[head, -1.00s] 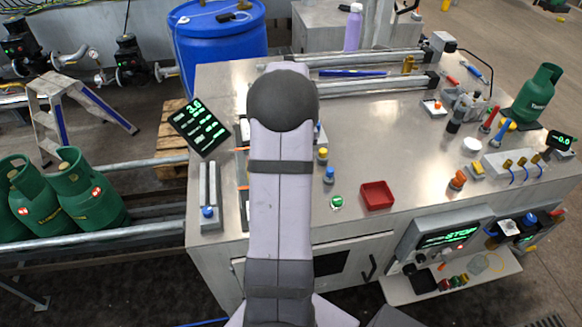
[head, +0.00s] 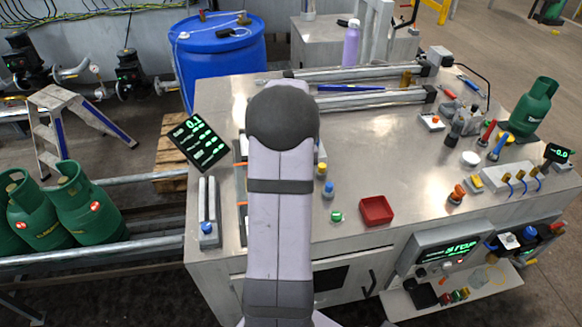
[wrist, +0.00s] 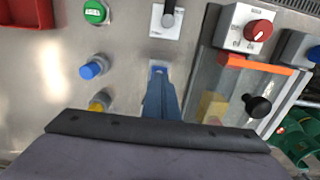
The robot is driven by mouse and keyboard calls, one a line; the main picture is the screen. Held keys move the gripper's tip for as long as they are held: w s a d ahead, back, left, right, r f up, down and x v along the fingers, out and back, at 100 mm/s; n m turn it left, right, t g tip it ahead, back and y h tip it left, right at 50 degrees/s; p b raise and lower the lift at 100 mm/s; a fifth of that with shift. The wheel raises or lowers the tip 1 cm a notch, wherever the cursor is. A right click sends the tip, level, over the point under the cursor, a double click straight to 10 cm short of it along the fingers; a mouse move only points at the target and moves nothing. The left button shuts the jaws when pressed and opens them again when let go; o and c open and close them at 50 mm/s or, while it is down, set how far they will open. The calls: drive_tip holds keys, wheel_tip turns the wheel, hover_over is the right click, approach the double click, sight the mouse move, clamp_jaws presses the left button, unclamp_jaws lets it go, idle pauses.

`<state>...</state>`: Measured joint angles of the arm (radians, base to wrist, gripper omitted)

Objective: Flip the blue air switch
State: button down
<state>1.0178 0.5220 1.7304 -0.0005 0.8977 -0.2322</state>
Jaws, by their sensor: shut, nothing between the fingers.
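In the wrist view my gripper (wrist: 158,88) is shut and empty, pointing down at the metal worktop. A small blue part on a pale plate (wrist: 158,69) shows right at the fingertips. It is mostly covered, so I cannot tell whether it is the air switch or whether the fingers touch it. Above it in that view is a grey lever on a square plate (wrist: 167,19). A round blue knob (wrist: 93,69) stands to the left, apart from the fingers; it also shows in the head view (head: 328,188). In the head view my arm hides the gripper.
A green button (wrist: 95,12) and a yellow knob (wrist: 98,103) flank the round blue knob. A box with a red rotary knob (wrist: 258,30) and an orange bar (wrist: 256,65) lie to the right. A red tray (head: 376,222) sits near the worktop's front edge.

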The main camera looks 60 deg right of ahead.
wheel_tip(320, 180, up, 4)
drive_tip(key=p, duration=0.3)
drive_tip(key=shift+r, duration=0.15)
drive_tip(key=shift+w+d+r+b, duration=0.1)
drive_tip(key=shift+d+r+b, duration=0.05)
drive_tip(key=shift+r+b, duration=0.2)
wheel_tip(320, 180, up, 9)
drive_tip(key=b, duration=0.2)
drive_tip(key=b, duration=0.3)
drive_tip(key=shift+f, duration=0.3)
drive_tip(key=shift+s+r+b, duration=0.1)
drive_tip(key=shift+s+b, duration=0.2)
drive_tip(key=shift+b, duration=0.6)
drive_tip(key=shift+a+r, duration=0.2)
drive_tip(key=shift+r, duration=0.05)
drive_tip(key=shift+f, duration=0.15)
wheel_tip(320, 180, down, 14)
drive_tip(key=p, duration=0.3)
